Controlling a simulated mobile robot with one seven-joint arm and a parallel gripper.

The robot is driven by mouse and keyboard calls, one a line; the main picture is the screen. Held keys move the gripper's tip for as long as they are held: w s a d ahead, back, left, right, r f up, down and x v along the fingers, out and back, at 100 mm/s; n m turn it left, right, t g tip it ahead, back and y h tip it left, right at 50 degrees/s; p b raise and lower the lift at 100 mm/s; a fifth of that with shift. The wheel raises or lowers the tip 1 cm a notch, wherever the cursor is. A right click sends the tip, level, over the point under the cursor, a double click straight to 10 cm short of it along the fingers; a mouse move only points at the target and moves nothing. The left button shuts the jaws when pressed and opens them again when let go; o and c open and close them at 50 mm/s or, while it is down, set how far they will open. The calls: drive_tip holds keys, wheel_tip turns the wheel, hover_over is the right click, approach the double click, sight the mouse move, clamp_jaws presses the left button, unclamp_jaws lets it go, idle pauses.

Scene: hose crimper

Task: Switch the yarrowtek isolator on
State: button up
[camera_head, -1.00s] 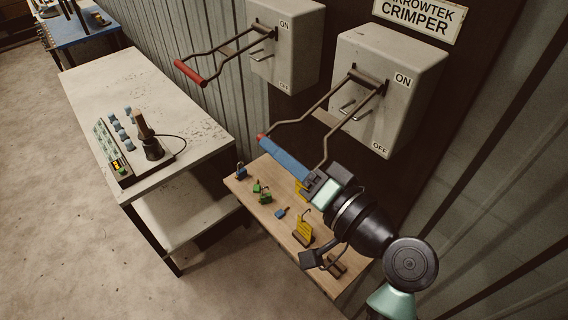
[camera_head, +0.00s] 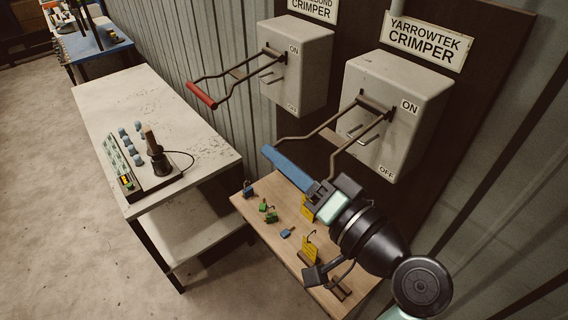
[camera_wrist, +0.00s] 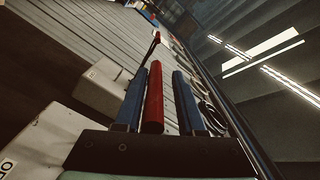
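The yarrowtek isolator (camera_head: 385,135) is a pale grey box under the YARROWTEK CRIMPER sign (camera_head: 428,42), marked ON near its top and OFF near its bottom. Its bent metal lever (camera_head: 318,131) stands out from the front, toward the lower left. My gripper (camera_head: 288,168) is at the lever's outer end, its blue fingers covering the grip in the head view. In the wrist view the red grip (camera_wrist: 153,98) lies lengthwise between the two fingers (camera_wrist: 158,100). The fingers stand apart, with a clear gap on the grip's right side; contact on its left is unclear.
A second isolator (camera_head: 296,68) with a red-gripped lever (camera_head: 201,95) is to the left. A wooden shelf (camera_head: 275,240) below holds several small padlocks and yellow tags. A pale table (camera_head: 105,85) with a control box (camera_head: 135,165) stands at the left.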

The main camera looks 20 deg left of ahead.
drive_tip(key=shift+o, duration=0.6)
drive_tip(key=shift+f, duration=0.15)
drive_tip(key=shift+s+d+f, duration=0.1)
drive_tip(key=shift+d, duration=0.1)
drive_tip(key=b+v, duration=0.6)
drive_tip(key=v, duration=0.6)
drive_tip(key=shift+s+d, duration=0.15)
drive_tip(key=shift+d, duration=0.1)
